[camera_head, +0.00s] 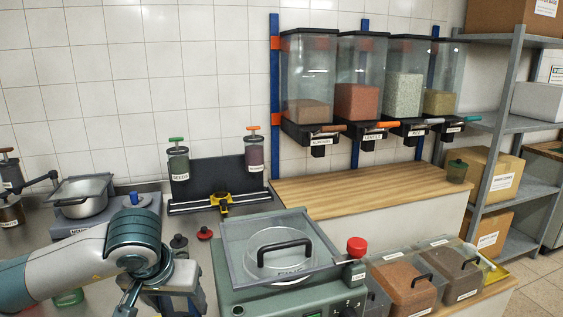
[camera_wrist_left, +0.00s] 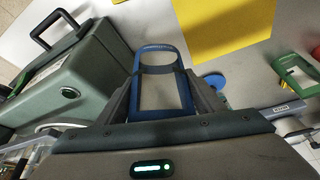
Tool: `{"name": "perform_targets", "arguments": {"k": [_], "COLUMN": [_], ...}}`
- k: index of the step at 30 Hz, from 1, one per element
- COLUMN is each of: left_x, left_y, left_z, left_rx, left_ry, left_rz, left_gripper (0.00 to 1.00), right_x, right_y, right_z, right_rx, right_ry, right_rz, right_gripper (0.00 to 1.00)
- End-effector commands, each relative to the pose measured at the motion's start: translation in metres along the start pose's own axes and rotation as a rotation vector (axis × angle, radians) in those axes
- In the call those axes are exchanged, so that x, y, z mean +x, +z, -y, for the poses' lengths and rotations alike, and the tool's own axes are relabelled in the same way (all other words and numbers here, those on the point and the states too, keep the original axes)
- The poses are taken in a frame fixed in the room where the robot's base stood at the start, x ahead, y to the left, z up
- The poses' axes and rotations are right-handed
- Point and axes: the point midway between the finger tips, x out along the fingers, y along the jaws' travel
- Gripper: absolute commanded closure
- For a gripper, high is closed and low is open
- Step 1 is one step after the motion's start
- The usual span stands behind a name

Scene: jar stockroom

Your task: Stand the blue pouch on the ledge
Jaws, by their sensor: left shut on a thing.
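My left gripper (camera_head: 178,292) is low in the head view, over the steel counter left of the green-grey machine; its fingertips are hidden there. In the left wrist view it is shut on the blue pouch (camera_wrist_left: 178,52), which shows as a blue rim around a pale, see-through middle, between the two fingers. The pouch cannot be made out in the head view. A wooden-topped ledge (camera_head: 350,185) runs along the wall under the dispensers, its top mostly bare. I cannot tell for sure that this is the task's ledge. My right gripper is not in view.
The green-grey machine (camera_head: 285,290) with a clear lid stands right of my gripper. A black board (camera_head: 210,180) with two jars stands behind. A green frame-like piece (camera_wrist_left: 298,72) and a yellow sheet (camera_wrist_left: 225,28) show in the wrist view. Bins (camera_head: 405,285) stand at front right.

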Motion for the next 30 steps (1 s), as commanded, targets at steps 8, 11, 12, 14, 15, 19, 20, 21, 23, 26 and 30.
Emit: {"name": "perform_targets", "arguments": {"k": [8,11,12,14,15,19,20,21,23,26,30], "left_x": [0.034,0.04,0.041,0.041,0.041,0.041,0.041,0.041,0.041,0.041,0.04], "left_y": [0.015,0.018,0.018,0.018,0.018,0.018,0.018,0.018,0.018,0.018,0.018], "left_z": [0.0,0.0,0.0,0.0,0.0,0.0,0.0,0.0,0.0,0.0,-0.001], "left_rx": [0.001,0.002,0.002,0.002,0.002,0.002,0.002,0.002,0.002,0.002,0.001], "left_ry": [0.0,0.001,0.001,0.001,0.001,0.001,0.001,0.001,0.001,0.0,0.0], "left_rz": [0.002,0.0,0.0,-0.001,-0.001,-0.001,-0.001,-0.001,-0.001,-0.001,-0.001], "left_gripper": [0.61,0.61,0.61,0.61,0.61,0.61,0.61,0.61,0.61,0.61,0.61], "right_x": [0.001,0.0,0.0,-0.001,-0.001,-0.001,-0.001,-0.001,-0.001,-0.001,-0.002], "right_y": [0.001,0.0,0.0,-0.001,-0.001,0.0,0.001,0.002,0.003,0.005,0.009], "right_z": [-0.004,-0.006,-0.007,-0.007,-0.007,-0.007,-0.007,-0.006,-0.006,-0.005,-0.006], "right_rx": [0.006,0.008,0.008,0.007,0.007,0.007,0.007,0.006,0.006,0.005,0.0], "right_ry": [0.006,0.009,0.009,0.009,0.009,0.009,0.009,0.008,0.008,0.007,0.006], "right_rz": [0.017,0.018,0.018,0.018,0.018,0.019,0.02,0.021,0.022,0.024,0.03], "right_gripper": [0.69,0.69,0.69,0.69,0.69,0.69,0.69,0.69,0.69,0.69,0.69]}}
